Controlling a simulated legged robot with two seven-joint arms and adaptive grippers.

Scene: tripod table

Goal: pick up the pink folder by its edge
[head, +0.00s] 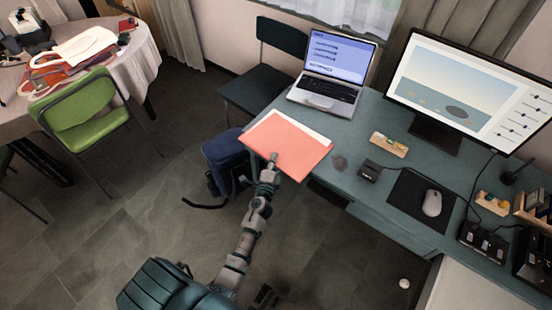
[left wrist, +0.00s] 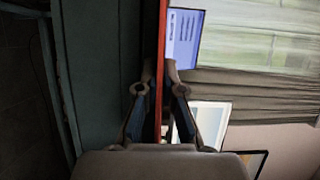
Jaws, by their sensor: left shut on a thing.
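The pink folder (head: 290,147) is a flat salmon-pink sheet with white paper showing along its far edge. In the head view it is at the left end of the desk, its near edge reaching past the desk's front edge. My left gripper (head: 272,158) is at that near edge. In the left wrist view the folder (left wrist: 160,40) is a thin red line, edge-on between the two fingers of my left gripper (left wrist: 160,78), which is shut on it. I cannot tell whether the folder touches the desk. My right gripper is not in view.
The desk (head: 345,185) holds a laptop (head: 330,78), a monitor (head: 470,90), a mouse (head: 432,203) and a small wooden block (head: 389,145). A blue bag (head: 225,160) stands on the floor beside the desk, left of the folder. A dark chair (head: 270,75) is behind.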

